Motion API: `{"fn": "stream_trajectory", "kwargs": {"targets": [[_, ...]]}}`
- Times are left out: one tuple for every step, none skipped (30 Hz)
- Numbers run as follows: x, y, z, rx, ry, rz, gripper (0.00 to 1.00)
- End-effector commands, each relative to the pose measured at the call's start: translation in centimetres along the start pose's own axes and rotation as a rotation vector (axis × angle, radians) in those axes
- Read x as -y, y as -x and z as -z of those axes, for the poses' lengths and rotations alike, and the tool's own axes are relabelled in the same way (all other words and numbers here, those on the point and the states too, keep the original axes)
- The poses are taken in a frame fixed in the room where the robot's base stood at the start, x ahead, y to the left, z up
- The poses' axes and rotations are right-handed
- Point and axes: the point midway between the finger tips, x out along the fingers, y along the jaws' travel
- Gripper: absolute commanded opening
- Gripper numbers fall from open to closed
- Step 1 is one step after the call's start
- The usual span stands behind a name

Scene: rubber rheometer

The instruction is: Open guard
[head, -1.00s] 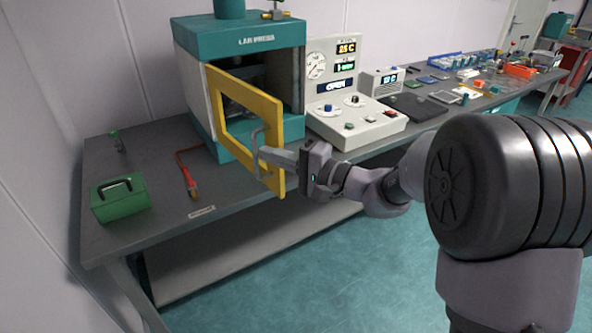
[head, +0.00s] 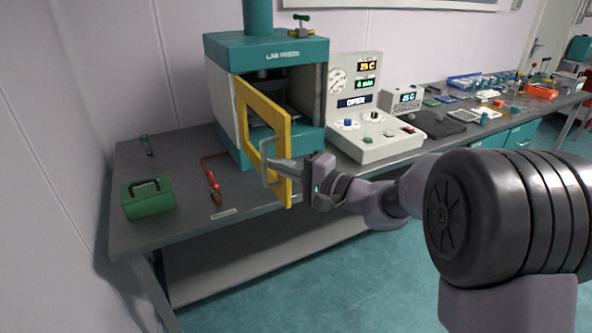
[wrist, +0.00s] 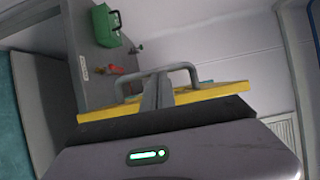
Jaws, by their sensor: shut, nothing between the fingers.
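The guard (head: 243,118) is a yellow frame door on the front of the teal and grey lab press (head: 222,100). It stands swung out from the press, well open, with the press chamber showing behind it. Its grey bar handle (head: 264,168) is on the outer face near the free edge. My gripper (head: 276,168) is shut at the handle, with its fingers reaching in between the bar and the frame. In the wrist view the closed fingers (wrist: 157,92) overlap the guard (wrist: 215,92) within the handle loop (wrist: 188,67); exact contact is unclear.
A green case (head: 150,198) and a red-handled tool (head: 214,190) lie on the bench (head: 185,240) left of the guard. A control console (head: 372,138) stands right of the press. Clear floor (head: 330,285) lies in front.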

Motion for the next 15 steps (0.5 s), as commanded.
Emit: {"fn": "stream_trajectory", "kwargs": {"targets": [[0.1, 0.7, 0.1, -0.003, -0.001, 0.0, 0.0], [0.2, 1.1, 0.1, -0.003, -0.001, 0.0, 0.0], [0.2, 2.0, 0.1, -0.004, 0.0, -0.001, 0.0], [0.3, 2.6, 0.1, -0.004, -0.002, 0.001, 0.0], [0.2, 3.4, 0.1, -0.004, -0.001, -0.001, 0.0], [0.3, 4.3, 0.1, -0.004, -0.001, 0.0, 0.0], [0.2, 5.1, 0.1, -0.005, -0.002, -0.001, 0.0], [0.3, 5.9, 0.1, -0.004, -0.001, 0.0, 0.0], [0.3, 7.0, 0.1, -0.005, -0.002, 0.0, 0.0], [0.3, 7.8, 0.1, -0.005, -0.001, 0.0, 0.0], [0.3, 8.7, 0.1, -0.004, -0.002, 0.001, 0.0], [0.3, 9.9, 0.1, -0.005, -0.001, 0.0, 0.0], [0.3, 10.8, 0.1, -0.006, -0.001, 0.0, 0.0], [0.3, 11.7, 0.1, -0.006, -0.003, 0.001, 0.0], [0.3, 12.8, 0.1, -0.005, -0.001, 0.001, 0.0]]}}
